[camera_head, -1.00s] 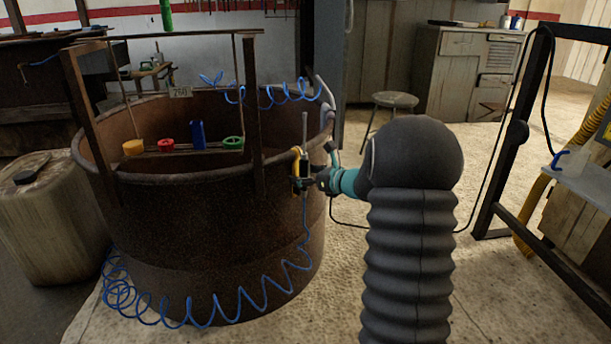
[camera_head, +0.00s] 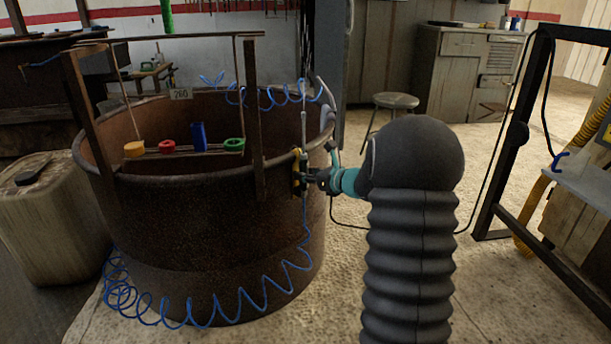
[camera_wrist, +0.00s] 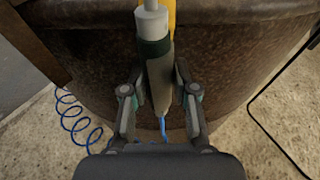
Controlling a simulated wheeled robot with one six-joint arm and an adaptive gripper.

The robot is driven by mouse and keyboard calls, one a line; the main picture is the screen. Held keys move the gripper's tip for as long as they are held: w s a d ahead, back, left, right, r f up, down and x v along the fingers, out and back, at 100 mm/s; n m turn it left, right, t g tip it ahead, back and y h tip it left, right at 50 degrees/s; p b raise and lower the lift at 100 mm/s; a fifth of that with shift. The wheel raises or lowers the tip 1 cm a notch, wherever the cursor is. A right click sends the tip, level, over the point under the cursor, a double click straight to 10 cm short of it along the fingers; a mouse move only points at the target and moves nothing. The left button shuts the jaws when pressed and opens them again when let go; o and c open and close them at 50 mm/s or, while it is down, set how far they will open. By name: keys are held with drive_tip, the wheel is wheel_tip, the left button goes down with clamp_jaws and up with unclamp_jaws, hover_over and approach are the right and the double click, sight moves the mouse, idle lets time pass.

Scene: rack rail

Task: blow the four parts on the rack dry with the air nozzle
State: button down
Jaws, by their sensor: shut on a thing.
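My gripper (camera_head: 301,180) is shut on the air nozzle (camera_head: 304,128) outside the rusty drum's right front wall. The nozzle's thin tube points upward, and faint pale streaks show above its tip. In the wrist view, the nozzle body (camera_wrist: 158,78) stands between the fingers of my gripper (camera_wrist: 160,95), with a yellow piece behind it.
A coiled blue hose (camera_head: 200,312) trails on the floor and up to the nozzle. A plastic canister (camera_head: 45,220) stands left, a stool (camera_head: 395,101) behind.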

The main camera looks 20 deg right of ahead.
sight(306, 162)
drive_tip(key=shift+r+p, duration=0.95)
drive_tip(key=shift+r, duration=0.75)
drive_tip(key=shift+s, duration=0.1)
drive_tip(key=s+d, duration=0.3)
drive_tip(key=s, duration=0.4)
drive_tip(key=shift+d+b, duration=0.15)
drive_tip(key=shift+b, duration=0.3)
